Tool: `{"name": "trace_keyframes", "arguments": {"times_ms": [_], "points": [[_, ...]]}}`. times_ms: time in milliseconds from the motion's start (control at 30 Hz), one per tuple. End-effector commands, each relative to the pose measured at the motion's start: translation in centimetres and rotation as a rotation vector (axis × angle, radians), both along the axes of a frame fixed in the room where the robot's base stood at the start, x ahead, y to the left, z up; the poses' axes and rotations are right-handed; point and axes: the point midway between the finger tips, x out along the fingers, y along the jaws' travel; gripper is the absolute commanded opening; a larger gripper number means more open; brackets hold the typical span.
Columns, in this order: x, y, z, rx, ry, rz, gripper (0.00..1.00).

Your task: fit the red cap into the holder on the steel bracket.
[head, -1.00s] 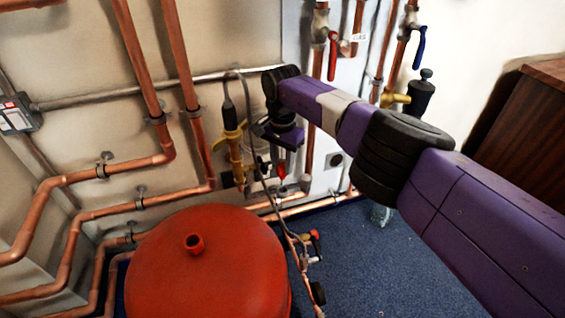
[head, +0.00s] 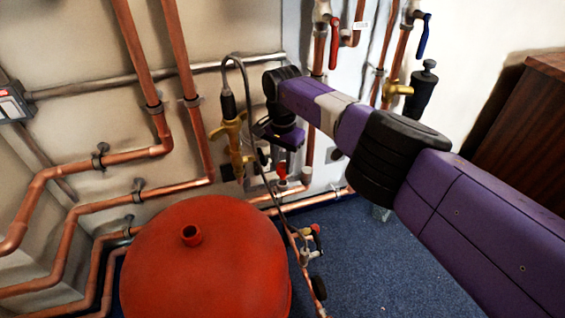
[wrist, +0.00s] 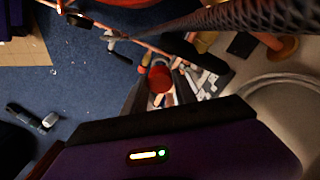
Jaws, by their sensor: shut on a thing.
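The red cap (wrist: 160,80) sits between the fingers of my gripper (wrist: 160,92) in the wrist view, and the gripper is shut on it. In the head view my gripper (head: 281,158) hangs below the purple wrist, close to the wall pipework; the cap is only a small red patch there, partly hidden. I cannot clearly pick out the steel bracket or its holder in either view. Small pale and metal parts show below the cap in the wrist view, too blurred to name.
A large red tank (head: 205,260) stands in front of the pipes. A brass valve with a dark hose (head: 232,140) is just left of my gripper. Copper pipes (head: 140,70) line the wall. Blue carpet (head: 390,270) is open at the lower right.

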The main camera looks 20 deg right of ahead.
Motion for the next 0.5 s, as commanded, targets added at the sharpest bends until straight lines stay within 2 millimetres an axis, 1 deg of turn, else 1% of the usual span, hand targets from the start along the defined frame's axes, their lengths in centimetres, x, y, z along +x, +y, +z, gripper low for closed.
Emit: {"name": "trace_keyframes", "arguments": {"times_ms": [500], "points": [[0.0, 0.1, -2.2, 0.002, 0.001, 0.000, 0.00]]}}
